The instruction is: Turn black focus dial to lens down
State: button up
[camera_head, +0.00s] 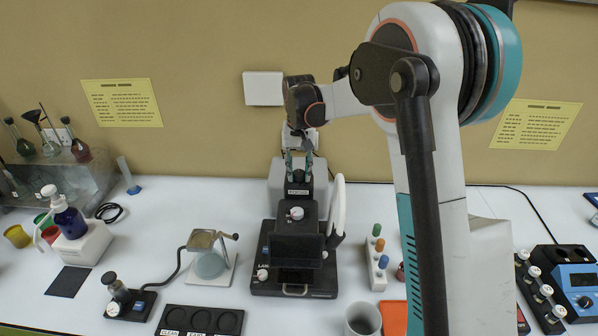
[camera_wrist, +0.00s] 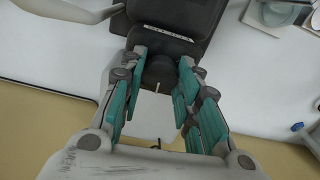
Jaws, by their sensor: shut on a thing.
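The black instrument (camera_head: 297,238) stands on the bench at the centre, with a white knob (camera_head: 295,213) on top and a labelled block at its back. The black focus dial (camera_wrist: 160,70) shows in the wrist view as a dark round knob with a pale pin below it. My gripper (camera_head: 299,172) reaches down at the back of the instrument. In the wrist view my gripper (camera_wrist: 163,62) has its teal fingers on both sides of the dial, shut on it. In the head view the dial is mostly hidden by the fingers.
A white curved handle (camera_head: 338,206) rises just right of the instrument. A small rack with coloured caps (camera_head: 377,260) is further right. A stand with a round dish (camera_head: 209,259) is to the left. A black tray with round wells (camera_head: 200,320) lies in front. The wall is close behind.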

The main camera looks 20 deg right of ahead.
aim_at(299, 173)
jog(key=m+b, duration=0.1)
jog(key=m, duration=1.2)
jog(key=shift+w+m, duration=0.1)
jog(key=shift+m, duration=0.3)
dwell(0.3)
jog(key=o, duration=1.1)
jog(key=shift+r, duration=0.1)
notch_tip(299, 173, up, 12)
jog(key=shift+f, duration=0.1)
